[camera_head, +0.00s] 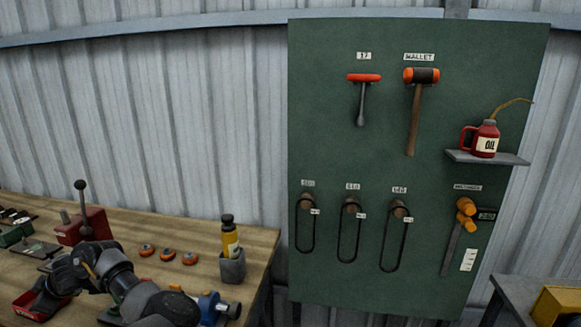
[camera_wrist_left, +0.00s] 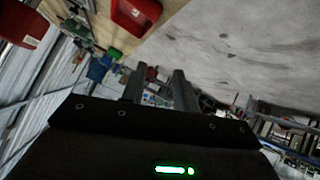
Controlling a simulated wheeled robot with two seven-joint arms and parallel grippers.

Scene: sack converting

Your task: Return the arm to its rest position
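My left arm reaches in at the bottom left of the head view, over the wooden bench (camera_head: 205,285). Its gripper end is dark and lies close to a red tray (camera_head: 36,307) at the left; the fingertips are hard to make out there. In the left wrist view my left gripper (camera_wrist_left: 160,80) shows two dark fingers apart, with nothing between them. The red tray (camera_wrist_left: 136,14) is beyond the fingers at the top of that view, apart from them. My right gripper is in neither view.
A red lever press (camera_head: 84,222), several orange rings (camera_head: 168,254) and a grey cup (camera_head: 232,267) with a yellow bottle stand on the bench near my arm. A green tool board (camera_head: 330,120) holds a mallet (camera_head: 417,105) and an oil can (camera_head: 482,140).

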